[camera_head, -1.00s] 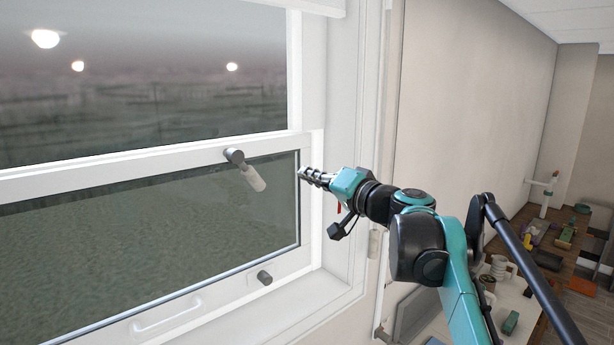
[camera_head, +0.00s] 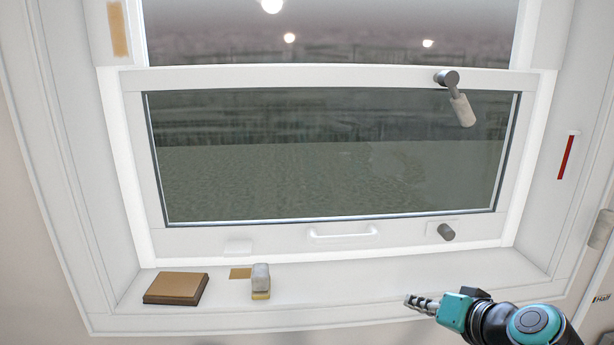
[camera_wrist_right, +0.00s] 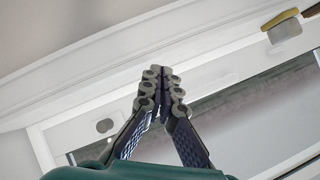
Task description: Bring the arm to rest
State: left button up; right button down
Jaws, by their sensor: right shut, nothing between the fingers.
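My right gripper (camera_head: 422,304) is at the lower right of the head view, in front of the window sill. Its fingers are closed together with nothing between them, and they point left. In the right wrist view the closed fingertips (camera_wrist_right: 162,75) meet in the middle of the picture, with the white window frame behind them. The teal and black right arm comes in from the bottom right corner. My left gripper is in neither view.
The window has a handle (camera_head: 460,105) at upper right, a knob (camera_head: 446,232) and a white pull (camera_head: 343,233). On the sill (camera_head: 350,290) are a brown block (camera_head: 176,288) and a small pale block (camera_head: 261,281). A red strip (camera_head: 566,158) is on the right frame.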

jog(key=s+a+f+n+g+h+b, duration=0.1)
jog(key=s+f+b, duration=0.3)
jog(key=f, duration=0.7)
jog(key=s+a+f+n+g+h+b, duration=0.1)
jog(key=s+f+b, duration=0.3)
jog(key=f, duration=0.8)
jog(key=s+a+f+n+g+h+b, duration=0.1)
jog(key=s+f+b, duration=0.3)
jog(key=f, duration=0.8)
jog(key=shift+s+a+f+n+g+h+b, duration=0.25)
jog(key=shift+s+n+g+h+b, duration=0.15)
jog(key=shift+n+g, duration=0.1)
jog(key=shift+r, duration=0.1)
